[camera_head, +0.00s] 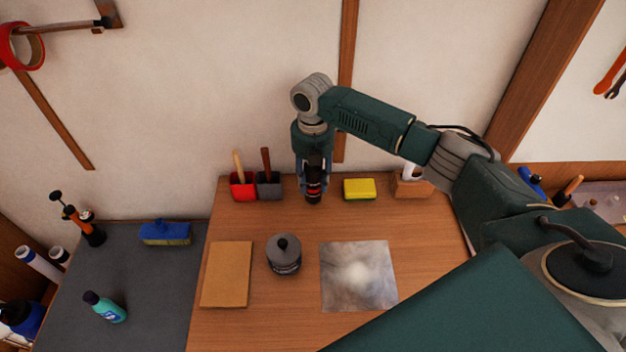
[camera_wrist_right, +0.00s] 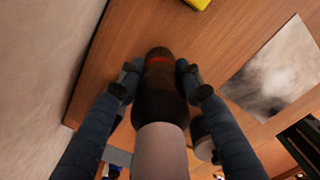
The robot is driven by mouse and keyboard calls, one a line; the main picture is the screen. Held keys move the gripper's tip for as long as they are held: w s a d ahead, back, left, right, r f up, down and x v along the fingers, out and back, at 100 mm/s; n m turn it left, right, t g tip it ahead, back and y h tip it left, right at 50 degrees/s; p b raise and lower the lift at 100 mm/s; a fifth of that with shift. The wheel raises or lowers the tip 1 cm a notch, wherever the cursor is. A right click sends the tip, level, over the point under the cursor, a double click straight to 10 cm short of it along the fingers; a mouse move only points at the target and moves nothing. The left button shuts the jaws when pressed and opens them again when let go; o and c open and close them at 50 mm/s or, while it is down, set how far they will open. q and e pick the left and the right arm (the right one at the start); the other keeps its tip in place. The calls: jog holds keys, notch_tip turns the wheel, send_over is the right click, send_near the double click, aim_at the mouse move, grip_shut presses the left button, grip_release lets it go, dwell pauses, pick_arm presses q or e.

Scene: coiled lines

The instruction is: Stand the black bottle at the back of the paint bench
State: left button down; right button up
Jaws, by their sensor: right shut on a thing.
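The black bottle (camera_head: 314,196) has a red band and is in my right gripper (camera_head: 313,184), above the back part of the wooden paint bench (camera_head: 300,220). It looks roughly upright in the head view. In the right wrist view the bottle (camera_wrist_right: 160,97) lies between the two fingers of the right gripper (camera_wrist_right: 160,82), which are shut on its sides. The bench top (camera_wrist_right: 120,60) shows behind it. I cannot tell whether the bottle's base touches the bench. My left gripper is not in view.
A grey pot (camera_head: 284,256), a brown board (camera_head: 227,275) and a grey sheet (camera_head: 357,277) lie nearer.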

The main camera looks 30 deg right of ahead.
jog(key=shift+f, duration=0.6)
jog(key=o, duration=1.3)
jog(key=shift+f, duration=0.15)
notch_tip(320, 180, up, 12)
jog(key=b, duration=0.2)
jog(key=shift+r+b, duration=0.2)
jog(key=shift+b, duration=0.2)
jog(key=shift+a, duration=0.1)
